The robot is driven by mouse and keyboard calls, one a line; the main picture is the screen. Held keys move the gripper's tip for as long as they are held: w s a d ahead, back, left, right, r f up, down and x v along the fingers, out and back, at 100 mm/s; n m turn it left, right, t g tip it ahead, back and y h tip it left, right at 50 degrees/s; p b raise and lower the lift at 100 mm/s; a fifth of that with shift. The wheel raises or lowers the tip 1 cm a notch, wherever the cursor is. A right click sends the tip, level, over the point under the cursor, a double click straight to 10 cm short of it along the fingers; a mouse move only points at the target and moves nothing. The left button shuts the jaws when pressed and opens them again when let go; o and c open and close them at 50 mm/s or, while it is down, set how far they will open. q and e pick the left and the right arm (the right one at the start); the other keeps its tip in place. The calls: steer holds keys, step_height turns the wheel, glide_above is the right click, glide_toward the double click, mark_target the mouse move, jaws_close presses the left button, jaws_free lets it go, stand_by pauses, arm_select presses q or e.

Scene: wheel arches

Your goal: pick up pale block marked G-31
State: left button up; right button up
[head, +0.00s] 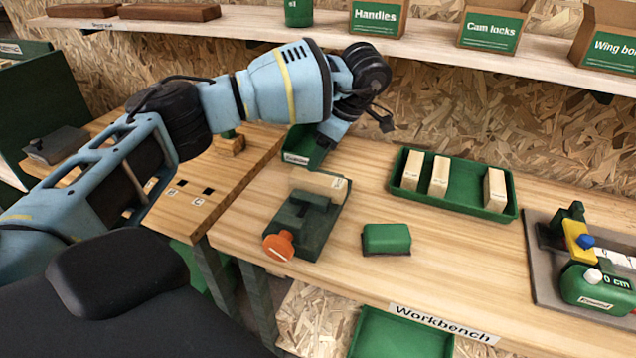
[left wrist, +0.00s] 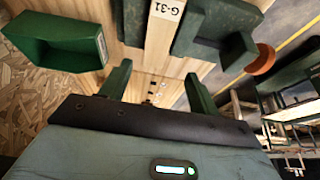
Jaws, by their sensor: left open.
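A pale wooden block (head: 318,184) lies across the dark green vise (head: 306,222) on the workbench, at its back end. The left wrist view shows the block (left wrist: 167,22) at the top edge, marked G-31 and cut off by the frame, beside the vise (left wrist: 222,28). My left gripper (head: 318,158) points down just behind the block in the head view. In the left wrist view its two green fingers (left wrist: 157,76) stand apart with nothing between them, and the block is beyond the tips. I cannot tell the exact gap. My right gripper is not in view.
A green bin (left wrist: 60,42) stands close to my left gripper. The vise has an orange knob (head: 278,246). A green tray (head: 462,190) holds 3 pale blocks. A green-topped brush-like item (head: 386,238) sits nearer. A shelf (head: 470,55) with boxes runs above the bench (head: 440,262).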

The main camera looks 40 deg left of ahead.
mark_target(310, 176)
arm_select(q)
steer(key=shift+x, duration=1)
steer(key=shift+w+a+f, duration=0.1)
steer(key=shift+a+f, duration=0.15)
steer(key=shift+f, duration=0.2)
steer(key=x, duration=0.4)
steer(key=shift+w+f, duration=0.1)
steer(key=shift+w, duration=0.1)
steer(key=shift+a+f, duration=0.1)
steer(key=shift+f, duration=0.1)
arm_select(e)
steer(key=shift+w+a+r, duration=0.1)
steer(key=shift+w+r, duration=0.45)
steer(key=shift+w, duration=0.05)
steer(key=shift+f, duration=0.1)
arm_select(q)
steer(key=shift+f, duration=0.15)
steer(key=shift+c, duration=0.4)
steer(key=c, duration=1)
